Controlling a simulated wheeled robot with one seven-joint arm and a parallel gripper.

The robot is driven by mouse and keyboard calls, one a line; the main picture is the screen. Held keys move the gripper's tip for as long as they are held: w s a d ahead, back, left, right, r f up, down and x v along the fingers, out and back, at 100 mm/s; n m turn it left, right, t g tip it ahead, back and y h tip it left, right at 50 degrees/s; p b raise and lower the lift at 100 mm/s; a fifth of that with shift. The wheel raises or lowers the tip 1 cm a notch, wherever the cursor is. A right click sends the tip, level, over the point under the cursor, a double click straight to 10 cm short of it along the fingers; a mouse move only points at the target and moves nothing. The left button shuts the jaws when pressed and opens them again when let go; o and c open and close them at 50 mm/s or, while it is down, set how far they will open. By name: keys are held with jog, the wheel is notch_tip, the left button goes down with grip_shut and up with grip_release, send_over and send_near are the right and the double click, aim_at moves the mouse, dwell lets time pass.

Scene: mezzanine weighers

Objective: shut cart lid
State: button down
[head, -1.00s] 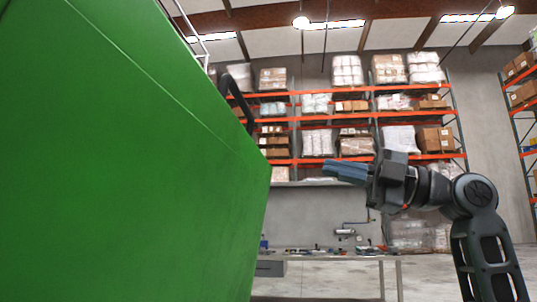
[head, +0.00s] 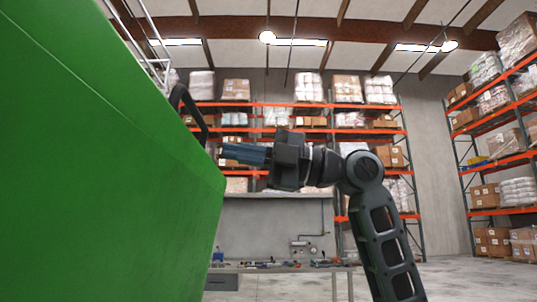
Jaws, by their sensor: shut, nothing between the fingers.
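A large green panel (head: 90,180) fills the left of the head view, close to the camera. It looks like the side of the cart, with a black handle or bracket (head: 190,112) at its upper right edge. I cannot make out the lid as a separate part. My gripper (head: 228,154) is shut and empty, pointing left in the middle of the view. Its fingertips appear close to the panel's right edge, just below the black handle; I cannot tell whether they touch it.
A light metal frame (head: 146,38) rises behind the panel's top edge. A workbench (head: 290,268) with small tools stands low at the back. Tall orange racks (head: 300,104) with boxes line the far wall, with more racks (head: 500,155) at right. Floor at lower right is clear.

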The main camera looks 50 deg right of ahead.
aim_at(203, 147)
jog(key=shift+x, duration=1.6)
jog(key=shift+w+a, duration=0.1)
